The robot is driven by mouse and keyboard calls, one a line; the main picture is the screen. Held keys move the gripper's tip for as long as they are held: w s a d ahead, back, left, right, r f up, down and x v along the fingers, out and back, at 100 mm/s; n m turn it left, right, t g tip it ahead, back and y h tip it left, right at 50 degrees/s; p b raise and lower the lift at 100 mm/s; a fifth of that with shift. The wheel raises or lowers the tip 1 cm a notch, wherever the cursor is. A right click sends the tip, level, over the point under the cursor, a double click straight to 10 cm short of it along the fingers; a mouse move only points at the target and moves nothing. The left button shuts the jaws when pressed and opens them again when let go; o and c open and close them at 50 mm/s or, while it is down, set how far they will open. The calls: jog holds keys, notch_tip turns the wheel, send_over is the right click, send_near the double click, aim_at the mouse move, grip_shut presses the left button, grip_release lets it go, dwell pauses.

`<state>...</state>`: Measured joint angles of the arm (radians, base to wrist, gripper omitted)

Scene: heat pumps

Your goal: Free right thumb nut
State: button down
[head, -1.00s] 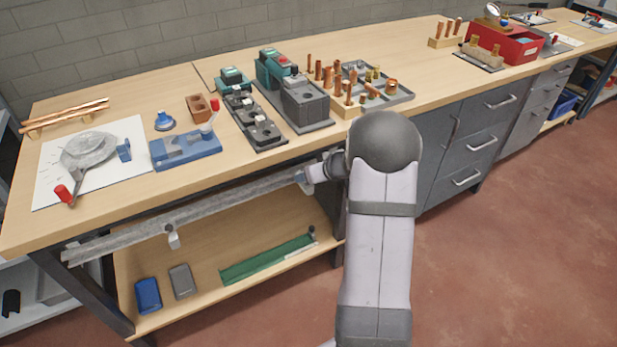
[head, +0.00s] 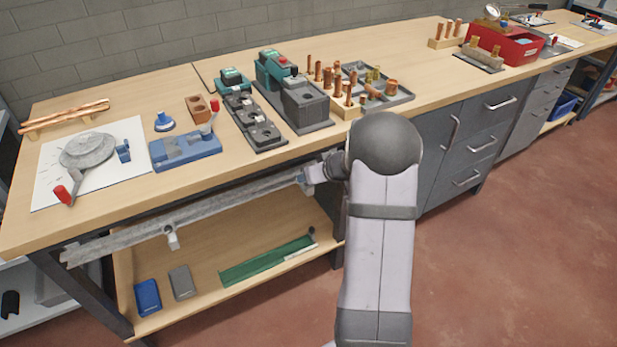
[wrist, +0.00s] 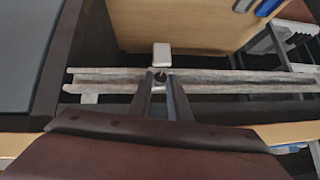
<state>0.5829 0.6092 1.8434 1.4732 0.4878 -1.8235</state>
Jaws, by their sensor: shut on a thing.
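A long grey metal rail (head: 215,207) runs along the front edge of the bench, below the top. My gripper (head: 306,180) is at the rail's right end. In the wrist view my gripper (wrist: 161,84) has its two dark fingers over the rail (wrist: 230,82), closed around a small dark thumb nut (wrist: 159,79). The fingers hide much of the nut, and its thread is not visible. A pale block (wrist: 161,53) shows just beyond the nut, at the rail's far edge. The nut cannot be made out in the head view.
A pale bracket (head: 172,238) hangs below the rail further left. The wooden shelf (head: 215,255) underneath holds a green strip (head: 267,260) and two small cases, one blue (head: 148,297). Tools and copper fittings stand on the bench top (head: 225,170). Dark drawers (head: 470,145) are to the right.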

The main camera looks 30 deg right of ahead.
jog(key=shift+w+a+r+n+h+b, duration=0.15)
jog(key=shift+h+b, duration=0.15)
jog(key=shift+b, duration=0.65)
jog(key=shift+s+n+h+b, duration=0.15)
jog(key=shift+h+b, duration=0.15)
jog(key=shift+b, duration=0.65)
jog(key=shift+w+b, duration=0.1)
jog(key=shift+b, duration=0.8)
jog(key=shift+a+n+h+b, duration=0.3)
jog(key=shift+n+h+b, duration=0.3)
jog(key=shift+h+b, duration=0.8)
jog(key=c, duration=1.8)
grip_release()
jog(key=shift+f, duration=0.2)
jog(key=shift+r, duration=0.15)
jog(key=p+v, duration=0.1)
jog(key=v, duration=0.3)
jog(key=shift+s+r, duration=0.15)
jog(key=shift+s, duration=0.25)
